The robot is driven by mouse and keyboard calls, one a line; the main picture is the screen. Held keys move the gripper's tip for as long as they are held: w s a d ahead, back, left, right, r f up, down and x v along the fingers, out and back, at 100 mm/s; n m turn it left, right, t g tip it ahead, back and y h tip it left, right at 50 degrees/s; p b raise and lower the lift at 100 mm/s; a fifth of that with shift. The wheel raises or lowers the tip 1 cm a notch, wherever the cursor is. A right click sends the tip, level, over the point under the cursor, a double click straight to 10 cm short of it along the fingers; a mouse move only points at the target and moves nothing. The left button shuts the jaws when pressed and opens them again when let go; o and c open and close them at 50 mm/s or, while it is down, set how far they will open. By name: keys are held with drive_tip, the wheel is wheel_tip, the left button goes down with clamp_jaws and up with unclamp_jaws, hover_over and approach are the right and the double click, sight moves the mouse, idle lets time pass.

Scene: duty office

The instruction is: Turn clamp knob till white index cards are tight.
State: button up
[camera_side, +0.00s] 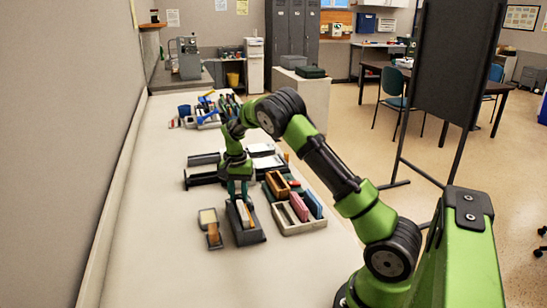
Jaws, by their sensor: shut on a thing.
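A dark grey holder (253,237) stands on the pale counter, below and slightly right of my gripper. A white upright strip, likely the index cards (243,212), shows inside it, with an orange-brown piece beside it. My gripper (238,194) points down at the far end of this holder, its teal fingers close together. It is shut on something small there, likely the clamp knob. The fingers hide the knob, and how tightly the cards are pressed cannot be seen.
A small tray with cream and brown blocks (210,230) lies left of the holder. A pale tray (301,230) with pink and blue items stands close on its right. Dark trays (203,172) lie behind. The near counter is clear; a wall runs along the left.

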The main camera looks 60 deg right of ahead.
drive_tip(key=m, duration=0.5)
drive_tip(key=shift+r+m, duration=0.1)
drive_tip(key=shift+m, duration=0.2)
idle(0.4)
drive_tip(key=o, duration=0.8)
drive_tip(key=shift+c, duration=0.2)
